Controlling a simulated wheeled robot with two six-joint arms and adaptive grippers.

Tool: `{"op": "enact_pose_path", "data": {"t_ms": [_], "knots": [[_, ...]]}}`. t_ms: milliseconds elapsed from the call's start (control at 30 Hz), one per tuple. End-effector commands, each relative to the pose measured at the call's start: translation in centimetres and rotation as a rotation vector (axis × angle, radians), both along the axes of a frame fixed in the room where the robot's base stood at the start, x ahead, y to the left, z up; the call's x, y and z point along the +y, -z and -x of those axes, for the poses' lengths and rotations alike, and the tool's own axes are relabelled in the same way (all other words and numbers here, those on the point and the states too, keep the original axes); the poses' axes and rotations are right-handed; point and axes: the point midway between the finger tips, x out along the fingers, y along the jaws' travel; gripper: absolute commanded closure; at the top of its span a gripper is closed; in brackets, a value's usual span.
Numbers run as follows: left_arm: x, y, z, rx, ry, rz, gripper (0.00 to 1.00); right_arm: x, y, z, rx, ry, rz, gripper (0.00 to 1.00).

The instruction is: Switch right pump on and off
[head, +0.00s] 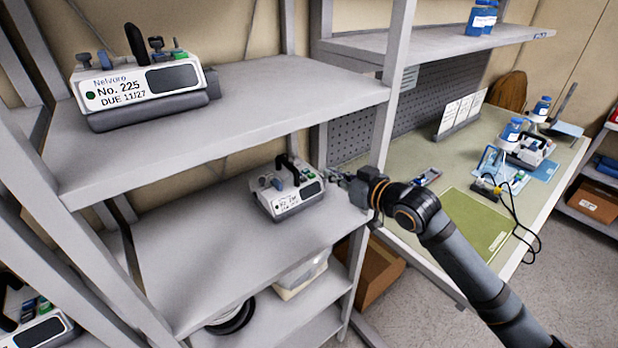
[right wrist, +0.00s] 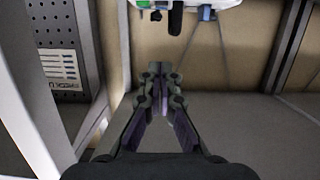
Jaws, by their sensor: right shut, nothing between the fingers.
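A white pump (head: 287,198) with a dark screen, a black handle and green and blue parts stands on the middle shelf. My right gripper (head: 335,177) is shut and empty just right of this pump; I cannot tell whether it touches. In the right wrist view, my gripper's closed fingertips (right wrist: 160,72) point toward a white pump body (right wrist: 218,3), cut off by the top edge. Another pump (head: 140,82), labelled No. 225, stands on the upper shelf. A third pump (head: 530,150) stands on the workbench. My left gripper is not in view.
A grey rack post (head: 392,90) rises close to my right arm. The upper shelf (head: 285,90) overhangs the middle shelf (head: 190,245), which has free room on its left. A workbench (head: 400,150) with a green mat (head: 470,225) stands at right. Another pump (head: 40,335) shows at lower left.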

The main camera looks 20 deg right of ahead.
Motion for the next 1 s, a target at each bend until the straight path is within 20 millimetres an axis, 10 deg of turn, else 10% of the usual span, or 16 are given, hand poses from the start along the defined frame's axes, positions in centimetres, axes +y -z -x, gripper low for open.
{"op": "enact_pose_path", "data": {"t_ms": [367, 1000], "knots": [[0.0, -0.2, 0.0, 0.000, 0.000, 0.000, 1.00, 0.1, 0.2, -0.8, -0.001, 0.006, -0.004, 1.00], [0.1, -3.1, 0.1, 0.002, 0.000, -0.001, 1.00, 3.3, 4.4, -9.1, 0.008, 0.002, 0.002, 1.00]]}}
